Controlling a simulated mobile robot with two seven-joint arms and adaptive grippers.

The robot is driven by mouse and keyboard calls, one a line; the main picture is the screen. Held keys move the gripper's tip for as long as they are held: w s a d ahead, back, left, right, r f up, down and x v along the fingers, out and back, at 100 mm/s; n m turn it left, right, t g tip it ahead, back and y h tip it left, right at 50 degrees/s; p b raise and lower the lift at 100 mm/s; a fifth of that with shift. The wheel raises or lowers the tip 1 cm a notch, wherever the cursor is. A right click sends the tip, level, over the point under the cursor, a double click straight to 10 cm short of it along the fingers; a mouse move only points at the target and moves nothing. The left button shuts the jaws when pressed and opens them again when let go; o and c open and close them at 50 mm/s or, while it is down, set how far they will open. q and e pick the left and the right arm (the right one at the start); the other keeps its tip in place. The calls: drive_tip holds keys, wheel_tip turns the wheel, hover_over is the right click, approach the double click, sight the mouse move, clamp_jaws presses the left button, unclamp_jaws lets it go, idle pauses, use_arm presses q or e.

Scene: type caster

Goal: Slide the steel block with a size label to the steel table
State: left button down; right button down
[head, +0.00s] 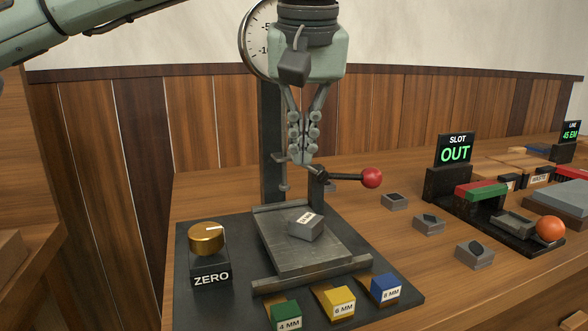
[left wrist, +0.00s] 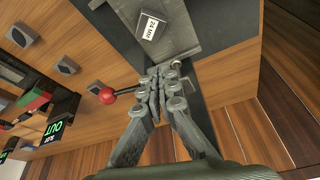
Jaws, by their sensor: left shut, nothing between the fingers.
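The steel block (head: 307,225) with a white size label sits tilted in the picture on the grey steel table (head: 290,258), near its middle. In the left wrist view the block (left wrist: 152,25) shows at the top with its label facing the camera. My left gripper (head: 303,160) points down, above and behind the block, close to the lever with the red ball knob (head: 372,178). Its fingers are shut with nothing between them. In the left wrist view the fingertips (left wrist: 158,74) are apart from the block. My right gripper is not in view.
A brass ZERO knob (head: 207,239) stands left of the steel table. Green (head: 286,313), yellow (head: 339,302) and blue (head: 385,289) labelled blocks stand in front. Several small grey moulds and a SLOT OUT sign (head: 455,150) are right. A round dial is behind my gripper.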

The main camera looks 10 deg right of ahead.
sight(306, 225)
use_arm(q)
drive_tip(key=x, duration=0.9)
drive_tip(key=shift+s+f, duration=0.15)
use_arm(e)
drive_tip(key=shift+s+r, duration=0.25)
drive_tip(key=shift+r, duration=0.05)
use_arm(q)
drive_tip(key=shift+s, duration=0.1)
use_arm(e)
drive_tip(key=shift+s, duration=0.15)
